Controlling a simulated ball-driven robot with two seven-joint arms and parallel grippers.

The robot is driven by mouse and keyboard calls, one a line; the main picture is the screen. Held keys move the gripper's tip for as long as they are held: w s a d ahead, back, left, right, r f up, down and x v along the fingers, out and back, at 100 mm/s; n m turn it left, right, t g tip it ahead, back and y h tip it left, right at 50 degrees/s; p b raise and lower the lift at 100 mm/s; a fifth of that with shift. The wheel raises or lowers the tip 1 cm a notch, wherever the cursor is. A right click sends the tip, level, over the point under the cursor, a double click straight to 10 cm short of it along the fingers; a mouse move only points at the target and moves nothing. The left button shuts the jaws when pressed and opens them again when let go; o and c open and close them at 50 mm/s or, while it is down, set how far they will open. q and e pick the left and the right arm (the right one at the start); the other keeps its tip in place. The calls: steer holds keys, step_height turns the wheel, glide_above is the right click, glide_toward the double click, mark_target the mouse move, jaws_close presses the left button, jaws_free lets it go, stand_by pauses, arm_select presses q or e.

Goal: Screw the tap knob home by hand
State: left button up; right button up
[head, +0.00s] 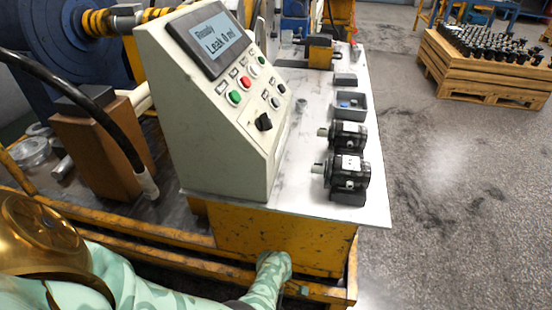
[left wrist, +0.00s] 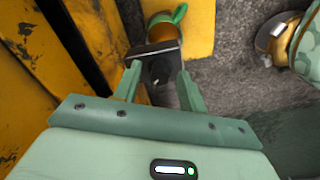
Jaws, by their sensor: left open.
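In the left wrist view my left gripper (left wrist: 159,72) is open, with its two green fingers apart. Between and just beyond the fingertips is a dark block with a round black part (left wrist: 160,71). Whether the fingers touch it I cannot tell. Behind it is a rounded orange-brown part with a green handle-like piece (left wrist: 179,14). Which of these is the tap knob I cannot tell for sure. In the head view my left arm reaches low along the yellow bench frame (head: 285,245), and its fingers do not show clearly. My right gripper is not in view.
A control box (head: 215,130) with a screen, buttons and a black selector stands on the white bench top (head: 370,205). Two dark motors (head: 348,172) and a grey tray (head: 352,113) stand to its right. A wooden crate (head: 487,75) of parts is on the floor; floor nearer is clear.

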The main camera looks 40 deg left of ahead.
arm_select(q)
jaws_close()
steer(key=shift+r+m, duration=0.1)
steer(key=shift+m, duration=0.2)
